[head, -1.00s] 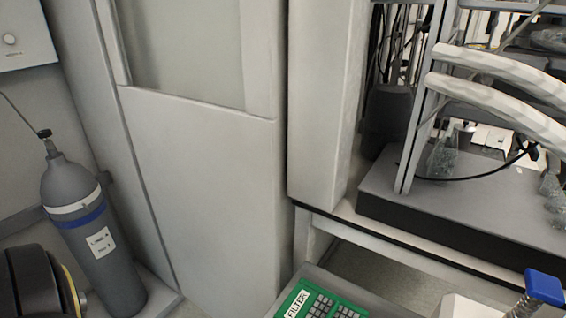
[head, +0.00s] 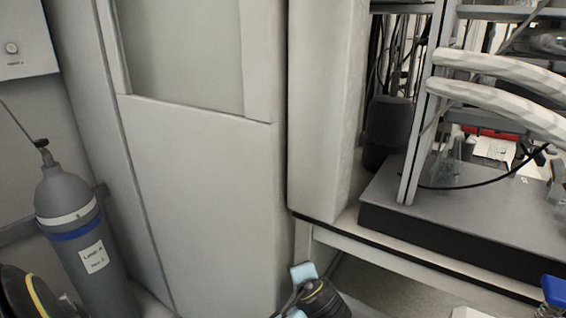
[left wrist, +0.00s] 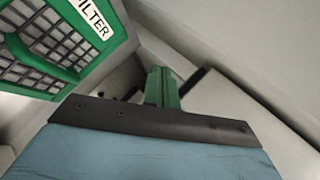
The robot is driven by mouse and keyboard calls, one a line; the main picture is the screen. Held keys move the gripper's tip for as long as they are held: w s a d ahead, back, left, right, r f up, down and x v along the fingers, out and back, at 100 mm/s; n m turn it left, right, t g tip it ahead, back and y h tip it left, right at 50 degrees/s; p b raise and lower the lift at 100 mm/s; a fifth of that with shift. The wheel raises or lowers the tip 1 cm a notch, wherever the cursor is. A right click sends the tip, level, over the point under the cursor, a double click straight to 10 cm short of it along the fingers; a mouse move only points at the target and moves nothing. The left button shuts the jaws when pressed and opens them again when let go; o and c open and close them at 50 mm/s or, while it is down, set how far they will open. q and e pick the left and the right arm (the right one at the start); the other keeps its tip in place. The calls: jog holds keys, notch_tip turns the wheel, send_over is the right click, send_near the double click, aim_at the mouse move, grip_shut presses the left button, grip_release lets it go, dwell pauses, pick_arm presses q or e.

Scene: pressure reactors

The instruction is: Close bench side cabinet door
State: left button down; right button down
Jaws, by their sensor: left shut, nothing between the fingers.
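A tall off-white cabinet door (head: 200,185) with a recessed panel in its upper part fills the left middle of the head view. It looks near flush with its frame, though I cannot tell whether it is fully shut. A narrow off-white upright panel (head: 322,120) stands to its right at the bench end. My left gripper (left wrist: 161,88) shows in the left wrist view as green fingers, shut and empty, beyond a teal, black-edged body. A pale blue and black arm part of mine is low in the head view, in front of the bench. My right gripper is not in view.
A grey gas cylinder (head: 78,225) stands at the left. The bench (head: 400,262) with a grey reactor base (head: 475,205) and hoses is at the right. A green box marked FILTER (left wrist: 65,45) is close by in the left wrist view.

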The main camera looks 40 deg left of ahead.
pick_arm(q)
jog(key=w+a+r+y, duration=0.1)
jog(key=w+r+y, duration=0.2)
jog(key=r, duration=0.5)
jog(key=w+a+r+n+y, duration=0.1)
jog(key=w+a+r+y, duration=0.2)
jog(key=r, duration=0.5)
jog(key=w+r+y, duration=0.3)
jog(key=w+r, duration=0.1)
jog(key=r, duration=0.4)
jog(key=a+b, duration=0.1)
jog(key=a, duration=0.8)
jog(key=shift+s+a+f+t, duration=0.15)
jog(key=shift+a+f+t, duration=0.1)
jog(key=shift+t, duration=0.15)
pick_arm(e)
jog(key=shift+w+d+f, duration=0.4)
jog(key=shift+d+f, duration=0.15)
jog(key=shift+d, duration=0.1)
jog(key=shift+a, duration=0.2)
pick_arm(q)
jog(key=shift+d, duration=0.1)
